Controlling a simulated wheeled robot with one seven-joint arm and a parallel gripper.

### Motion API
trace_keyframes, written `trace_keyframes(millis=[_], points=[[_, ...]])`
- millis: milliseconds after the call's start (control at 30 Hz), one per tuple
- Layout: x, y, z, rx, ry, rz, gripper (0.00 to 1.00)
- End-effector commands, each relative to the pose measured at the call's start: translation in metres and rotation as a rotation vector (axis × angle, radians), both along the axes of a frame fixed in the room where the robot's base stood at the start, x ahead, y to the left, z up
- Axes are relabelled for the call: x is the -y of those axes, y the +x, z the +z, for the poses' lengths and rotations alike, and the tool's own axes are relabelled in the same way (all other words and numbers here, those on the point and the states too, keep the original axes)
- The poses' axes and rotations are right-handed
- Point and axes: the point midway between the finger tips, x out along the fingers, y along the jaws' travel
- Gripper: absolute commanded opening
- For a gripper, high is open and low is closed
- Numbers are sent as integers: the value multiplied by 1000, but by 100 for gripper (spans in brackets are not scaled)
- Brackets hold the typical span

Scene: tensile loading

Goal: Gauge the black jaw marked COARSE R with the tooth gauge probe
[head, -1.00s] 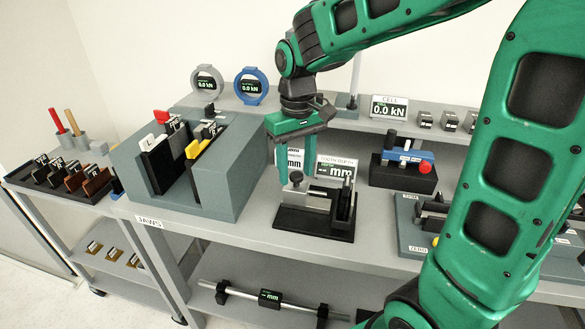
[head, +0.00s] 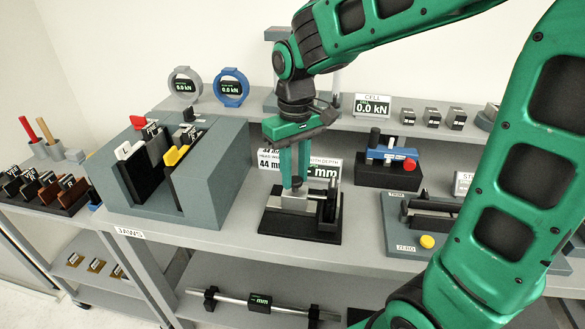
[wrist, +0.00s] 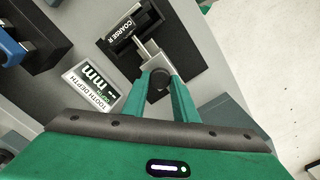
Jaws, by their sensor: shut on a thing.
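The tooth gauge stands on a black base (head: 292,228) on the bench in the head view. Its silver probe block (head: 294,203) has a dark round knob (wrist: 160,79) on top. My gripper (head: 295,184) points down from above, with its green fingers shut on that knob. A black jaw marked COARSE R (wrist: 127,28) sits in the stand at the far end of the silver probe; in the head view it is at the right of the block (head: 331,204). I cannot tell whether the probe tip touches the jaw's teeth.
The TOOTH DEPTH display (wrist: 88,84) stands near the gauge and shows dashes. A grey-green jaw block (head: 215,165) is at the left, a black holder with a blue tool (head: 388,170) at the back right. Bare bench lies in front of the gauge.

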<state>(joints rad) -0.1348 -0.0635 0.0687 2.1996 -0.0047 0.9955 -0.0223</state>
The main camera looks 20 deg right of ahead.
Motion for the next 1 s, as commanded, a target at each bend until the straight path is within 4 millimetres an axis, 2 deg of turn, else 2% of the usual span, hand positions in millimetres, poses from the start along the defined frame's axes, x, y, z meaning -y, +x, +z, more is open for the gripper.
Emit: trace_keyframes(millis=[333,367,400,433,767,867,1000], points=[[-2,0,1,6,-1,5,0],[-2,0,1,6,-1,5,33],[-2,0,1,6,-1,6,43],[-2,0,1,6,-1,6,45],[-3,-1,3,5,0,7,45],[-2,0,12,5,0,7,45],[-2,1,35,7,1,7,45]])
